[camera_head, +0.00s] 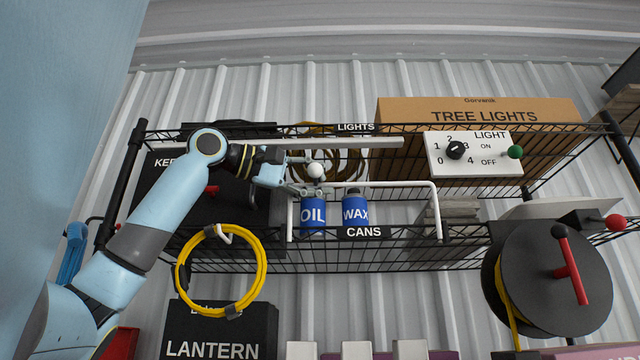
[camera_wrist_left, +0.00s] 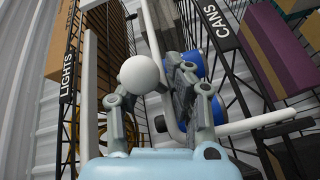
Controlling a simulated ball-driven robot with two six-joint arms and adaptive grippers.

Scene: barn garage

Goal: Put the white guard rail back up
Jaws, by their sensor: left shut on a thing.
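The white guard rail (camera_head: 400,184) is a bent white bar along the front of the CANS shelf. Its top bar runs level in front of the cans, and its right leg drops toward the shelf edge; it looks upright or nearly so. A white ball knob (camera_head: 315,170) sits at its left part. My left gripper (camera_head: 306,184) is shut at this knob. In the left wrist view the knob (camera_wrist_left: 138,74) lies between the fingers (camera_wrist_left: 155,95), with the rail (camera_wrist_left: 163,100) just beyond; the exact contact is hidden. My right gripper is not in view.
Blue OIL (camera_head: 313,217) and WAX (camera_head: 355,212) cans stand behind the rail. A pale grey bar (camera_head: 350,143) crosses above my gripper. A light switch panel (camera_head: 474,153) and a black reel (camera_head: 555,278) are at right. A yellow cable coil (camera_head: 222,312) hangs below my left arm.

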